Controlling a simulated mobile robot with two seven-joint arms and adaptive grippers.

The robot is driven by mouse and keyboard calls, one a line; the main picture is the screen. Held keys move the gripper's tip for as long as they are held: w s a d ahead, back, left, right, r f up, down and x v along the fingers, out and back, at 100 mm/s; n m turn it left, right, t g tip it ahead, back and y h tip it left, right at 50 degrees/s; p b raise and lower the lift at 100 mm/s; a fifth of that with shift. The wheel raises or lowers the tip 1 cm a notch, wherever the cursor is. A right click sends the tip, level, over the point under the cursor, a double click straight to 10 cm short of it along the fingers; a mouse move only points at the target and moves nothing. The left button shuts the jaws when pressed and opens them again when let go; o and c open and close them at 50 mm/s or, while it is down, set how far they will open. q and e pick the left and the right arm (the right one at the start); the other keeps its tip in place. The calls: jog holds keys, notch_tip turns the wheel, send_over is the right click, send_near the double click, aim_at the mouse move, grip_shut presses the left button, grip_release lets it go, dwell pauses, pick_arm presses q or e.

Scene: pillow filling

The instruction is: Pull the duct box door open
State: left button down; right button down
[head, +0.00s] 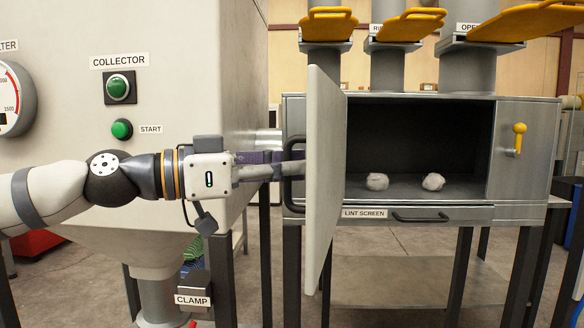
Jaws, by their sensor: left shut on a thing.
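The duct box (520,190) is a grey metal box on dark legs, right of centre. Its pale door (323,180) is swung wide open on the left side and seen nearly edge-on. The dark interior shows two whitish lint clumps (377,181) on its floor. My left gripper (290,168) comes in from the left and is shut on the dark door handle (289,190); the door's edge partly hides the fingertips. My right gripper is not in view.
A drawer labelled LINT SCREEN (420,215) with a dark handle lies under the opening. A yellow lever (518,138) is on the box's right panel. Yellow gates (328,24) sit on pipes above. The collector (180,110) stands at left, behind my arm.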

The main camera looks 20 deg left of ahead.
pick_arm(q)
jog(key=shift+s+d+f, duration=0.1)
jog(key=shift+f, duration=0.1)
jog(key=c, duration=1.8)
grip_release()
jog(key=shift+o, duration=0.5)
jog(key=shift+r, duration=0.15)
jog(key=v, duration=1.2)
